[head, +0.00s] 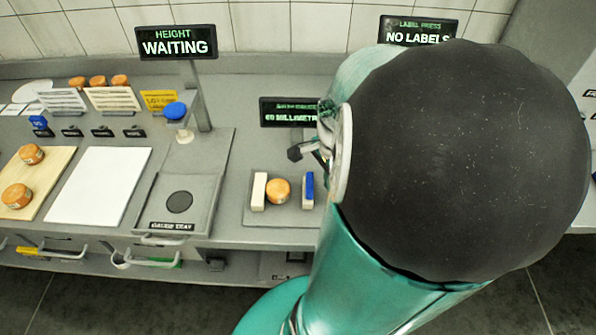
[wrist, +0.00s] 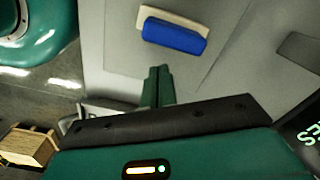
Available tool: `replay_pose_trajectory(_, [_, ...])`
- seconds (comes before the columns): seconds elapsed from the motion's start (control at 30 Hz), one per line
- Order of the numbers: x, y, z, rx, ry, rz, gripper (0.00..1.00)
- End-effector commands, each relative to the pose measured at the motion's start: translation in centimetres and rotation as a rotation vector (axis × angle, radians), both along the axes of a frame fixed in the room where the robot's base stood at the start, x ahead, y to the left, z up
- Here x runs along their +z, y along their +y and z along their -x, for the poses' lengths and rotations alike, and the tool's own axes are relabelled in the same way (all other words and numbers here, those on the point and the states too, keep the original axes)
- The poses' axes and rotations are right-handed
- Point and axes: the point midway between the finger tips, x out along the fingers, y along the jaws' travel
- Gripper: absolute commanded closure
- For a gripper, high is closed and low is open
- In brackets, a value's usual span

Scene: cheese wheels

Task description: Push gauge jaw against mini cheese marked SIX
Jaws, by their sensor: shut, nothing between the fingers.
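In the head view an orange mini cheese (head: 278,190) sits on the gauge plate (head: 285,216) between a cream fixed block (head: 258,192) and the blue-faced gauge jaw (head: 307,188). A narrow gap seems to separate the jaw from the cheese. No SIX mark is readable on it. In the wrist view the jaw's blue face (wrist: 172,38) and cream part lie beyond my gripper (wrist: 159,72). Its green fingers are shut and empty, apart from the jaw. The cheese is not visible in the wrist view. In the head view my arm hides most of the gripper.
The gauge display (head: 290,111) is partly hidden and reads about 60 millimetres. A sign (head: 176,42) reads HEIGHT WAITING.

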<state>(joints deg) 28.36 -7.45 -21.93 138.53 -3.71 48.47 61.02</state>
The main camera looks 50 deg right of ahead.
Motion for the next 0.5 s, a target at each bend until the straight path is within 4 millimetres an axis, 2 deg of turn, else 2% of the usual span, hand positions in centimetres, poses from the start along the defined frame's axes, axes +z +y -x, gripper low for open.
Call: replay_pose_trajectory(0.5, [4.7, 0.0, 0.0, 0.0, -0.003, 0.002, 1.0])
